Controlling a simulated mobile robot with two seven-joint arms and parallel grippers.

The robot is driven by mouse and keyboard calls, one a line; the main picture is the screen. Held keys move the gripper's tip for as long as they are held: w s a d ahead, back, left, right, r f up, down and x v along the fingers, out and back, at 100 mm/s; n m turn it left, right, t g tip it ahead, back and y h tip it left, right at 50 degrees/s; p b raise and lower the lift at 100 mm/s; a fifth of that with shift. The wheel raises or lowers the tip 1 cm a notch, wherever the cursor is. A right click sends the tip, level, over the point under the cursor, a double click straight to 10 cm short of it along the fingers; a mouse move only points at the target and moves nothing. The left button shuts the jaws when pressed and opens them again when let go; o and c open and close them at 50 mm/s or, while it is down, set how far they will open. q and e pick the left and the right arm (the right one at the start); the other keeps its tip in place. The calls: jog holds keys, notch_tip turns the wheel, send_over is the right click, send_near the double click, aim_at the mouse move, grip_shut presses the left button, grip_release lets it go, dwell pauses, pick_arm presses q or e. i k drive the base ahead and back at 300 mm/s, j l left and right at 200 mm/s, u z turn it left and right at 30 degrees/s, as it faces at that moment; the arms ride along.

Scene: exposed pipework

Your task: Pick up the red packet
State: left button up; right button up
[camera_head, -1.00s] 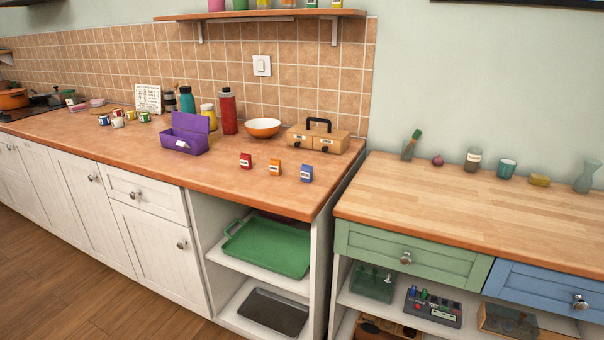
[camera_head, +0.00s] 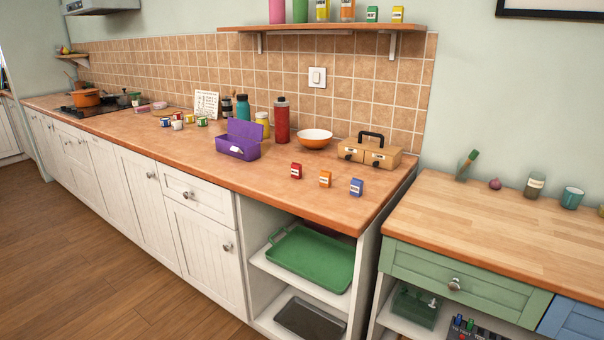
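The red packet (camera_head: 296,171) is a small upright packet with a white label. It stands on the wooden counter (camera_head: 262,184) near its front edge. It is the leftmost of a row of 3 packets, with an orange packet (camera_head: 325,179) and a blue packet (camera_head: 357,187) to its right. Nothing covers it. Neither of my grippers shows in the head view.
An open purple box (camera_head: 238,149) stands left of the packets. Behind them are a red bottle (camera_head: 281,120), an orange and white bowl (camera_head: 315,139) and a wooden case with a black handle (camera_head: 369,152). The counter around the red packet is clear. Open floor (camera_head: 110,268) lies at left.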

aim_at(296, 167)
jog(key=i+j, duration=0.1)
jog(key=i, duration=0.35)
jog(key=i+u, duration=0.65)
jog(key=i, duration=0.15)
